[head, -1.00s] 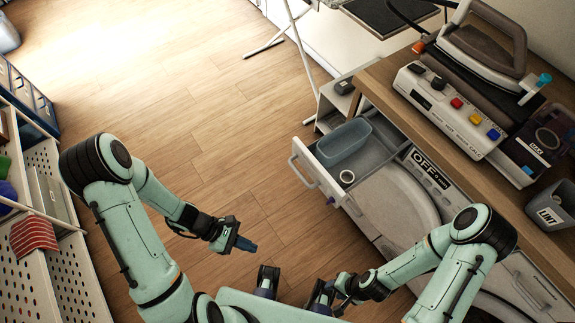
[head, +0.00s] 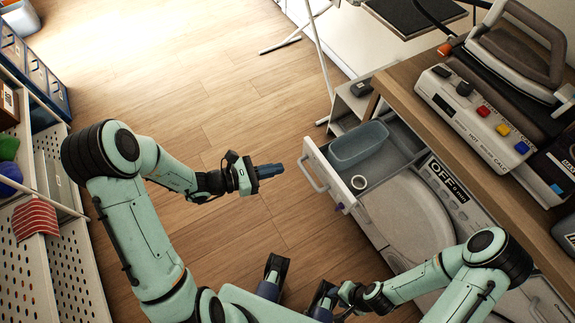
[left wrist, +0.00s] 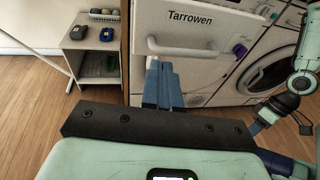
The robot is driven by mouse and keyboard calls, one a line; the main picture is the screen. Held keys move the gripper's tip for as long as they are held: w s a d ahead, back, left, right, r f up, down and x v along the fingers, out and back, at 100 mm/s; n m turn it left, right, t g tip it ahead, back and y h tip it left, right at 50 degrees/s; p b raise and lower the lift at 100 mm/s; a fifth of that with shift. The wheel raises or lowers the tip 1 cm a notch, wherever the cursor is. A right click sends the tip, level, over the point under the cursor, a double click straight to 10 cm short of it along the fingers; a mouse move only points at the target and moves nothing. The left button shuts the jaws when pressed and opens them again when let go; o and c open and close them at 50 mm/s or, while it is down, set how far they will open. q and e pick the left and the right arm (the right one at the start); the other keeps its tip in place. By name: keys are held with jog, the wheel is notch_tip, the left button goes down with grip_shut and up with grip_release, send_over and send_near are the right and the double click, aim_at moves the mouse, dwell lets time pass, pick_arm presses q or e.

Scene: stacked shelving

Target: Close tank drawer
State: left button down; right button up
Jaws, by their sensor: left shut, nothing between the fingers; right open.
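The tank drawer (head: 322,165) stands pulled out from the white appliance, its handle (head: 317,178) facing left. My right gripper (head: 320,302) is open, low near my body, partly hidden.
A wooden counter (head: 400,85) above the appliance holds an iron (head: 518,45) and a control box (head: 475,115). A small shelf unit (head: 350,103) stands beyond the drawer. Perforated shelving (head: 70,275) is at left. The floor between is clear.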

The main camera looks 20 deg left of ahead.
pick_arm(q)
jog(key=shift+x, duration=2.15)
jog(key=shift+w+d, duration=0.1)
